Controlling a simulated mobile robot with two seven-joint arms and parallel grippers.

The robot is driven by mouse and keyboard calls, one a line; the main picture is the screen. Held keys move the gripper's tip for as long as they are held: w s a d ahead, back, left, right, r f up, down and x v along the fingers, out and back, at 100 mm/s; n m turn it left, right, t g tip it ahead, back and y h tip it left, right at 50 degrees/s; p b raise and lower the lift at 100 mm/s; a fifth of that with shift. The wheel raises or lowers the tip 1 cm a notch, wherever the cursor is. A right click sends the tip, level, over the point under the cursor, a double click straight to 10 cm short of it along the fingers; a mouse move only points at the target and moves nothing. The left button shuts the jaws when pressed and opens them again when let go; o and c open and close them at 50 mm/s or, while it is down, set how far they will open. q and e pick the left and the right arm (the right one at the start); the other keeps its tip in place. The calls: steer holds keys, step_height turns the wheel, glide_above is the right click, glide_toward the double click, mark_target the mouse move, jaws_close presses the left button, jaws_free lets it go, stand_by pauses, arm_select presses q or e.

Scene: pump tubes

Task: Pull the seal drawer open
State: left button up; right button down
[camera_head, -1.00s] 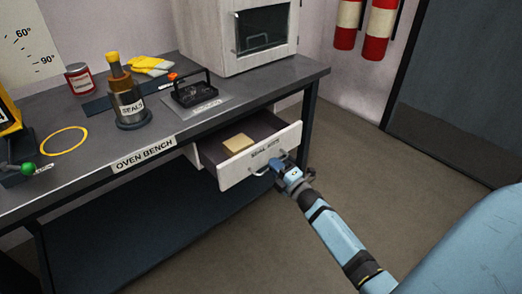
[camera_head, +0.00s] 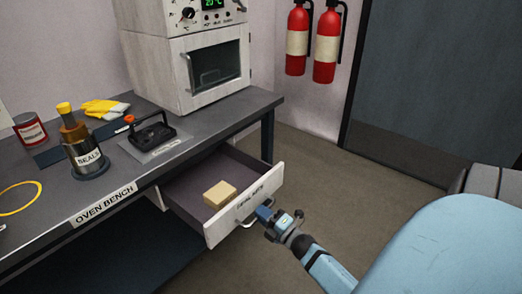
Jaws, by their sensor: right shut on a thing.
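The seal drawer (camera_head: 243,203) is a white-fronted drawer under the right part of the oven bench, and it stands well open. A tan block (camera_head: 220,194) lies inside on the drawer floor. A metal bar handle (camera_head: 246,212) is on its front. My right gripper (camera_head: 264,214) is shut on the handle at the front face, and its fingers partly hide the handle and the label. My left gripper is not in view.
The oven bench (camera_head: 135,189) carries a white oven (camera_head: 190,60), a seals canister (camera_head: 82,152), a black device (camera_head: 151,132), yellow gloves (camera_head: 104,108), a red can (camera_head: 30,131) and a yellow ring (camera_head: 18,196). Fire extinguishers (camera_head: 326,45) hang behind. The floor (camera_head: 340,185) right of the drawer is clear.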

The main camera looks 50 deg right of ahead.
steer(key=c, duration=1.2)
jaws_free()
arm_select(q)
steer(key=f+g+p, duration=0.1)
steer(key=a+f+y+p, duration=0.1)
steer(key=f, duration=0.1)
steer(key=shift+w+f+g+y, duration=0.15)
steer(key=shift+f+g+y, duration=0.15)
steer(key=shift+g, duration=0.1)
arm_select(e)
steer(key=v, duration=1.4)
steer(key=shift+w+d, duration=0.1)
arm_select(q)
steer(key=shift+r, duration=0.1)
